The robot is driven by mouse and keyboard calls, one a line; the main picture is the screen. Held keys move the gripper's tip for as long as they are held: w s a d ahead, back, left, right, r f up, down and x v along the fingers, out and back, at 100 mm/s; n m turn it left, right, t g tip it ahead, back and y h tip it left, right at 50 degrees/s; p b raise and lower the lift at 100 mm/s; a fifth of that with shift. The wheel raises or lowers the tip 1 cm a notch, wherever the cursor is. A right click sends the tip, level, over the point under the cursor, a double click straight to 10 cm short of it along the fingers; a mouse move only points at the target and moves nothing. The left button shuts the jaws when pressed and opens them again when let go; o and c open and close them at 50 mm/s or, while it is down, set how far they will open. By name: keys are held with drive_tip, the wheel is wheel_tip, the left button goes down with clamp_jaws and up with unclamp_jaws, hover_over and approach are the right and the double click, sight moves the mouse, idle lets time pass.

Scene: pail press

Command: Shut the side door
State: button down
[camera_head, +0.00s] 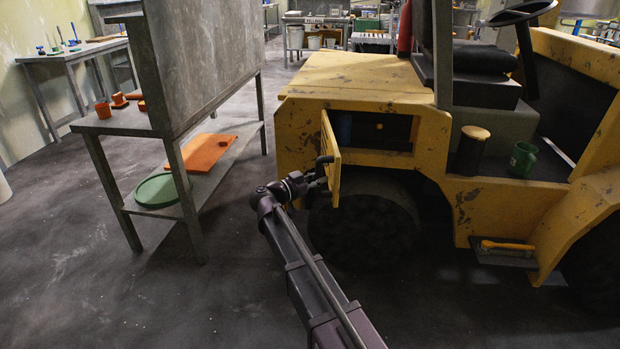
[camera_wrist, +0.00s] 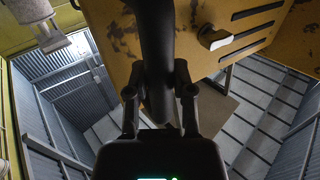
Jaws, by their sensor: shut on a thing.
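The side door (camera_head: 333,150) is a small yellow panel on the yellow vehicle's side. It stands open, swung outward at the left edge of a dark compartment (camera_head: 378,130). My gripper (camera_head: 318,178) is at the door's outer face, shut on its dark handle (camera_head: 325,160). In the wrist view, the handle (camera_wrist: 153,35) is a thick dark bar running down between the fingers of my gripper (camera_wrist: 158,92). Chipped yellow metal shows behind it. My fingers partly hide the handle's lower end.
The yellow vehicle (camera_head: 350,75) has a wheel (camera_head: 365,225) below the compartment. A grey bench (camera_head: 118,122) with a tall panel stands left. Dark floor lies clear between bench and vehicle.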

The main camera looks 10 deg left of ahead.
drive_tip(key=shift+d, duration=0.55)
drive_tip(key=shift+d, duration=0.45)
drive_tip(key=w+d, duration=0.1)
drive_tip(key=d, duration=0.6)
drive_tip(key=shift+w, duration=0.2)
drive_tip(key=shift+d, duration=0.1)
drive_tip(key=w+d, duration=0.3)
drive_tip(key=d, duration=0.4)
drive_tip(key=shift+w+d, duration=0.15)
drive_tip(key=shift+w, duration=0.1)
idle(0.6)
drive_tip(key=shift+w+d, duration=0.1)
